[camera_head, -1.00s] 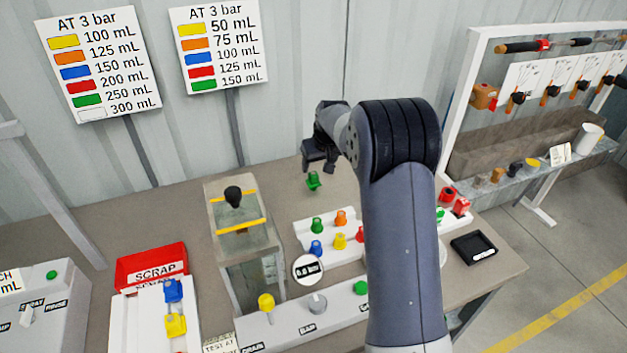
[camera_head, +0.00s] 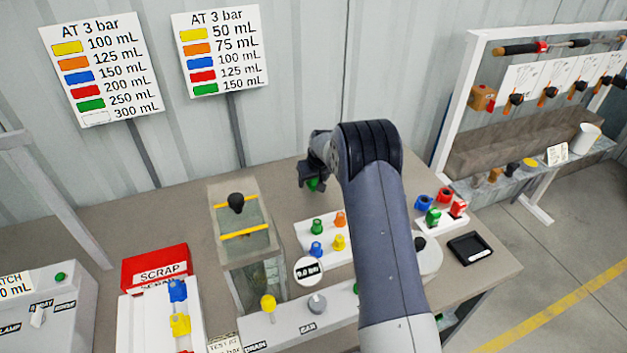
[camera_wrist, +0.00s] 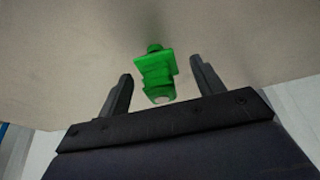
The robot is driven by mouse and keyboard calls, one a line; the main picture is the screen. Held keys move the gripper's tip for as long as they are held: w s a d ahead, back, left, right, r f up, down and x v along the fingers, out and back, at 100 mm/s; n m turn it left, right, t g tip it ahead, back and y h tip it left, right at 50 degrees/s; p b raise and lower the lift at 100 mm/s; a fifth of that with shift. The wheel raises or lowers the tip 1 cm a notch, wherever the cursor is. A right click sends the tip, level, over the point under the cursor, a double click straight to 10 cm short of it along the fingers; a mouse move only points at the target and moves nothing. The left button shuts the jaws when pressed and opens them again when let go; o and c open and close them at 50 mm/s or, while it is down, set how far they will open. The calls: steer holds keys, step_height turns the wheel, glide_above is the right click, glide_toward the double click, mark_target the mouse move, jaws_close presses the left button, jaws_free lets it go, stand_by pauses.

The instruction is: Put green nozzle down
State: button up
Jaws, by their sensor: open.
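The green nozzle (camera_wrist: 157,73) is between the two fingers of my gripper (camera_wrist: 160,85) in the wrist view, with a visible gap on each side. My gripper is open. In the head view the green nozzle (camera_head: 313,185) shows just below my gripper (camera_head: 312,178), at the back of the bench (camera_head: 185,215). My gripper hides part of it. The nozzle seems to rest on or very near the bench top; the exact contact is hard to tell.
A white rack (camera_head: 312,230) with coloured nozzles stands in front of my gripper. A clear tank (camera_head: 243,235) is to its left, with a red scrap bin (camera_head: 157,264) further left. More coloured nozzles and a black tray (camera_head: 471,248) lie at right. The bench behind the rack is mostly bare.

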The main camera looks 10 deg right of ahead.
steer(key=shift+c, duration=0.3)
steer(key=c, duration=1.1)
